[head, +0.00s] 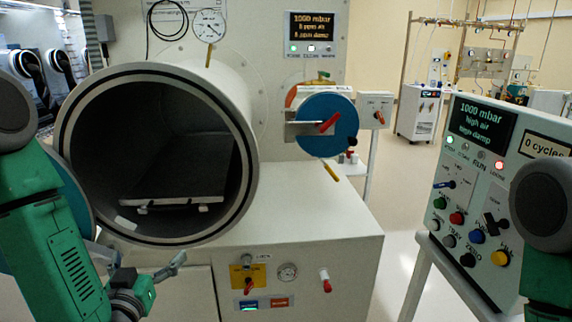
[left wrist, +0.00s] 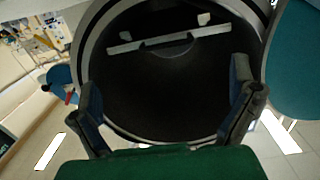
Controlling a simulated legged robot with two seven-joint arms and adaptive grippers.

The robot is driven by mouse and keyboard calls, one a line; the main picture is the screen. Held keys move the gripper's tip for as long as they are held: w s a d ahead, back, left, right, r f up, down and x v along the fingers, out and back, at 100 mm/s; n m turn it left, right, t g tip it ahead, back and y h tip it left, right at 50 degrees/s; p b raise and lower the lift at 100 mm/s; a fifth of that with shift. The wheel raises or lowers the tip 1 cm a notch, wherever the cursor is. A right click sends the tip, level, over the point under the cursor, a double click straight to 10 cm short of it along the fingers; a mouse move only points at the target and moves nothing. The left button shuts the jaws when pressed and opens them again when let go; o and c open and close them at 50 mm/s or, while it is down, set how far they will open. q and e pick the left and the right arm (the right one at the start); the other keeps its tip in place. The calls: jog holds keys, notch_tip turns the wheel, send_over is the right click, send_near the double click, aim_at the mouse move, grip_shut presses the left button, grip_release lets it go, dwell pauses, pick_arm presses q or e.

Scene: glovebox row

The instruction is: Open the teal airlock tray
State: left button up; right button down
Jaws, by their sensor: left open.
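The large round airlock (head: 240,130) stands open at the left of the head view, its teal door (head: 75,195) swung aside and mostly hidden by my arm. Inside lies a dark flat tray (head: 180,180) with a pale front bar and a dark handle. The bar (left wrist: 210,31) also shows in the left wrist view, across the upper part of the opening. My left gripper (head: 145,262) is open and empty, low in front of the airlock. In the left wrist view its fingers (left wrist: 166,88) spread across the opening, apart from the bar. My right gripper is out of view.
A smaller airlock with a blue door (head: 325,110) is to the right. A control panel (head: 470,180) reading 1000 mbar, high air, stands at the right. The cabinet top (head: 310,205) is clear.

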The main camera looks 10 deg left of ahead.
pick_arm(q)
jog(key=s+d+f+m+g+h+b, duration=0.1)
jog(key=s+d+f+g, duration=0.1)
jog(key=s+f+g, duration=0.3)
jog(key=s+d+f+m+h, duration=0.1)
jog(key=s+d+f+h, duration=0.1)
jog(key=f, duration=0.6)
jog(key=s+d+f+m+g+h+b, duration=0.1)
jog(key=s+d+f+g, duration=0.1)
jog(key=s+f+g, duration=0.3)
jog(key=s+f+g+b, duration=0.1)
jog(key=s+f+g, duration=0.3)
jog(key=s, duration=0.5)
jog(key=s+f+g, duration=0.2)
jog(key=s+f, duration=0.4)
jog(key=s, duration=0.2)
jog(key=n+t+y+b, duration=0.3)
jog(key=t+y+b, duration=0.35)
jog(key=t, duration=0.95)
send_near(168, 209)
jog(key=w+a, duration=0.1)
jog(key=w, duration=0.2)
jog(key=w+a+h+b, duration=0.1)
jog(key=w, duration=0.2)
jog(key=w+a+h+b, duration=0.1)
jog(key=w, duration=0.3)
jog(key=shift+a+f+t, duration=0.1)
jog(key=shift+a+t, duration=0.2)
jog(key=shift+a, duration=0.05)
